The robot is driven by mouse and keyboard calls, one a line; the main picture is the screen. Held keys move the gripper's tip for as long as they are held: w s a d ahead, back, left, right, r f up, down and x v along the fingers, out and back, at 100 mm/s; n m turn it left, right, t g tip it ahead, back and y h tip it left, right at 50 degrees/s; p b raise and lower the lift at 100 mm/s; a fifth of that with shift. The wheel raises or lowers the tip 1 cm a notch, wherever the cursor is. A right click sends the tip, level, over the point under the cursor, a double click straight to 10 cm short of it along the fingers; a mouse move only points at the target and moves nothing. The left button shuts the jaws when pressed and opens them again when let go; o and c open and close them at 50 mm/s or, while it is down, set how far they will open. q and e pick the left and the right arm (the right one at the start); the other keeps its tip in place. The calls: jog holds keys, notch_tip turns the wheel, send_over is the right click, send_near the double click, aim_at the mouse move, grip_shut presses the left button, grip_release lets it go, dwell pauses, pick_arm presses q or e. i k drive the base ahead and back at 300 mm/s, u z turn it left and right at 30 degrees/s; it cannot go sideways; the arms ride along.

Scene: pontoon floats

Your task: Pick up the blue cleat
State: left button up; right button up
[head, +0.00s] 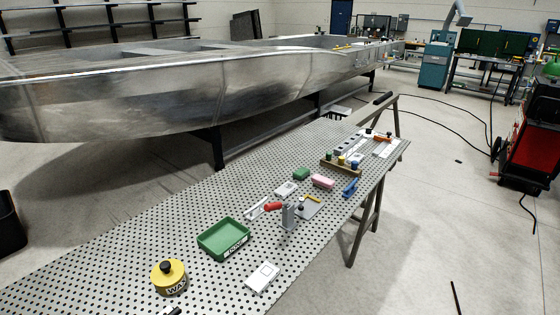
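A small blue piece that looks like the blue cleat (350,187) lies on the perforated metal table (215,205), near its right edge and past the middle of its length. It is small in the head view, and its exact shape is hard to make out. It appears to lie apart from the things around it. Neither of my grippers shows in the head view.
Nearby are a pink block (322,181), a green block (301,174) and a wooden rack with coloured knobs (341,166). A metal boat hull (150,95) stands behind.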

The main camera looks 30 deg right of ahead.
aim_at(350, 188)
jog(key=z, duration=2.05)
jog(key=i, duration=0.5)
jog(key=z, duration=0.95)
jog(key=i, duration=2.05)
jog(key=u, duration=0.75)
